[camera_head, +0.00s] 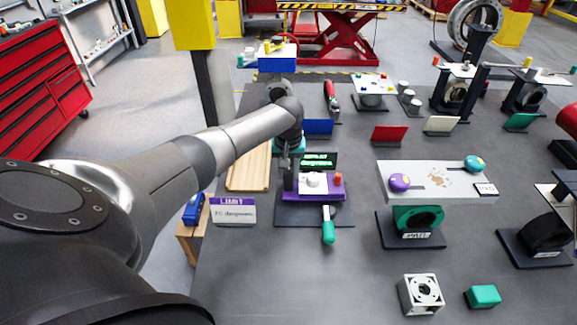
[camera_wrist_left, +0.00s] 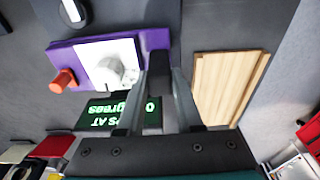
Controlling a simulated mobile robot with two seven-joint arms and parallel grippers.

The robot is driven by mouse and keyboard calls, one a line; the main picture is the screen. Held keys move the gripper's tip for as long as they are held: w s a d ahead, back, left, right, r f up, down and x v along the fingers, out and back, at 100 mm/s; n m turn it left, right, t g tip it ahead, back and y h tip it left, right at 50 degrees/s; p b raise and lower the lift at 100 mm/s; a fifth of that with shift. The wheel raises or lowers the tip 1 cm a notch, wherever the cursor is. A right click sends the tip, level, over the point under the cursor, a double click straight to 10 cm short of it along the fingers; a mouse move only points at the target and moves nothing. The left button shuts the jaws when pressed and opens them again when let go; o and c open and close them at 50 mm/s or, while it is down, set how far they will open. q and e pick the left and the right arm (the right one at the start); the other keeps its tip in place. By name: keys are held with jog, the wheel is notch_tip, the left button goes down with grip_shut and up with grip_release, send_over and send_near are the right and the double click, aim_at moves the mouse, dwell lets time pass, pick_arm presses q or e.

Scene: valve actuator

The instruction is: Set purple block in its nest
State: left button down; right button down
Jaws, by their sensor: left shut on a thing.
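My left gripper (camera_head: 290,184) reaches down at the left end of a low purple-edged unit (camera_head: 313,197) with a white top, a white knob and an orange knob. In the head view the block is hidden by the gripper. My right gripper is not in view.
A green-lettered display (camera_head: 318,160) stands just behind the unit. A wooden board (camera_head: 249,166) lies to the left, with a LIMIT sign (camera_head: 233,210) in front. A green-handled lever (camera_head: 328,226) sticks out forward. A white-topped valve stand (camera_head: 437,181) is to the right.

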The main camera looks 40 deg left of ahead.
pick_arm(q)
jog(key=shift+r+p, duration=0.1)
jog(key=shift+p, duration=0.8)
dwell(1.4)
jog(key=shift+f+b, duration=0.8)
jog(key=shift+f, duration=0.3)
jog(key=c, duration=0.5)
grip_release()
jog(key=shift+s, duration=0.1)
jog(key=shift+r, duration=0.35)
jog(key=r, duration=0.4)
jog(key=s+d+r+p, duration=0.1)
jog(key=r, duration=0.4)
jog(key=r+p, duration=0.1)
jog(key=r, duration=0.4)
jog(key=shift+s+d+r, duration=0.2)
jog(key=shift+s, duration=0.15)
